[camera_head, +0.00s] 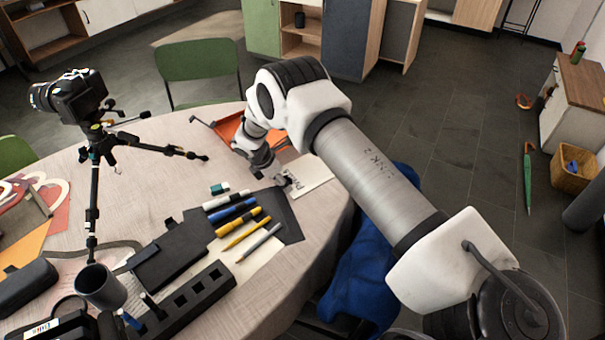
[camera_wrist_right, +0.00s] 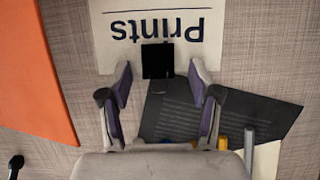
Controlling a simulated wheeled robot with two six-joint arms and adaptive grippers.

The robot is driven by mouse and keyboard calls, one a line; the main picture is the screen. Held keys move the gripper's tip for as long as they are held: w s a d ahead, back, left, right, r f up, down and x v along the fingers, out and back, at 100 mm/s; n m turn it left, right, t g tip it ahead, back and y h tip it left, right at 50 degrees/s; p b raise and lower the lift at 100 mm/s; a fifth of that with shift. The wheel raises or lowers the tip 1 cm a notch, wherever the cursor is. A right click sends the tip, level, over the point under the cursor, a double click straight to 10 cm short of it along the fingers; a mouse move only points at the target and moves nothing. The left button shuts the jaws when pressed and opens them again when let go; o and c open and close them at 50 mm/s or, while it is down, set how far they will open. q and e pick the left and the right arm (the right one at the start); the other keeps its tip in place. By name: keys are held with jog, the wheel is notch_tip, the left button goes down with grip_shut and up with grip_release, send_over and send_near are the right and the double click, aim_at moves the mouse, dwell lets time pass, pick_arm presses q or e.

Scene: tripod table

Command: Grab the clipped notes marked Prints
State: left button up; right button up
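The white notes marked "Prints" (camera_head: 314,178) lie on the table near its right edge; the lettering appears upside down in the wrist view (camera_wrist_right: 210,55). A black clip (camera_wrist_right: 158,60) sits on the notes' near edge in the wrist view. My right gripper (camera_wrist_right: 160,78) is open, its two fingers on either side of the clip with a gap on each side. In the head view my right gripper (camera_head: 280,178) is over the table beside the notes, partly hidden by its own wrist. I cannot tell its exact height. My left gripper is not in view.
A dark sheet (camera_wrist_right: 230,112) lies against the notes, with several pens and markers (camera_head: 240,222) nearby. An orange tray (camera_head: 230,128) is behind my wrist. A camera tripod (camera_head: 95,150) stands at left. A black organizer (camera_head: 195,300) and grey cup (camera_head: 100,288) are in front.

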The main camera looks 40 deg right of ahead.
grip_shut()
